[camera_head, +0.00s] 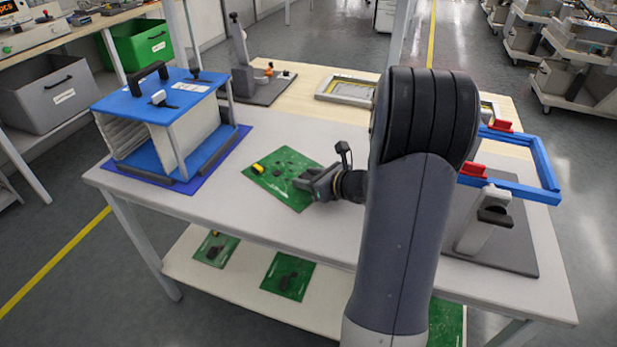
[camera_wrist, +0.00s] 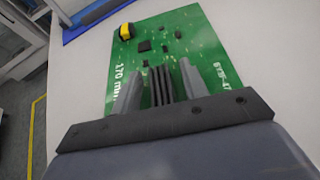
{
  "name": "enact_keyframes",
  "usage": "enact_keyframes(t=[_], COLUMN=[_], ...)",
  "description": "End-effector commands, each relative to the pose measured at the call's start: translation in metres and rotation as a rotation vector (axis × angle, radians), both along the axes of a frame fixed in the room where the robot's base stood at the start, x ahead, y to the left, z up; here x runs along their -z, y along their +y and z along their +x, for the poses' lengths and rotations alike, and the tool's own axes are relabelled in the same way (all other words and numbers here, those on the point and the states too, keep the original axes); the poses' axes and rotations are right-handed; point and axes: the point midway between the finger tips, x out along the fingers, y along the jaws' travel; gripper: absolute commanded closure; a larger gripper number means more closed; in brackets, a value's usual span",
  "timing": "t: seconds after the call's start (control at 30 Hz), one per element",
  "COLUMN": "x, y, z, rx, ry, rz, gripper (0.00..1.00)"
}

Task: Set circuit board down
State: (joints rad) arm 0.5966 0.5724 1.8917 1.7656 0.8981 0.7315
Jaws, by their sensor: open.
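A green circuit board (camera_head: 268,180) with dark parts and a yellow-and-black component lies flat on the white table top (camera_head: 225,212), right of the blue rack. My gripper (camera_head: 305,184) is over the board's right edge. The wrist view shows the board (camera_wrist: 190,50) beyond and beneath my open gripper (camera_wrist: 158,85), with the yellow component at its far left corner. Several dark upright fins stand between the two grey fingers; I cannot tell exactly how close the fingers are to them. My arm hides part of the table in the head view.
A blue rack (camera_head: 160,110) stands on a blue mat at the left of the table. A blue frame (camera_head: 535,165) with red clamps is at the right, beside a grey stand (camera_head: 484,222). More green boards (camera_head: 287,276) lie on the lower shelf. The table's front middle is bare.

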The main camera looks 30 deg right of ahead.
Motion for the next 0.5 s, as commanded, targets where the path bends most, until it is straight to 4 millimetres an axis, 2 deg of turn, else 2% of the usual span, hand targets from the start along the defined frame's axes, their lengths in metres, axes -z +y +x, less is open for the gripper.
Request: enact_keyframes(t=[0.17,0.27,0.5], x=[-0.006,-0.011,-0.032], y=[0.0,-0.007,-0.025], z=[0.0,-0.013,-0.058], rx=[0.0,0.004,0.006], ry=[0.0,-0.001,-0.001], rz=[0.0,0.0,-0.001], gripper=[0.58,0.58,0.58])
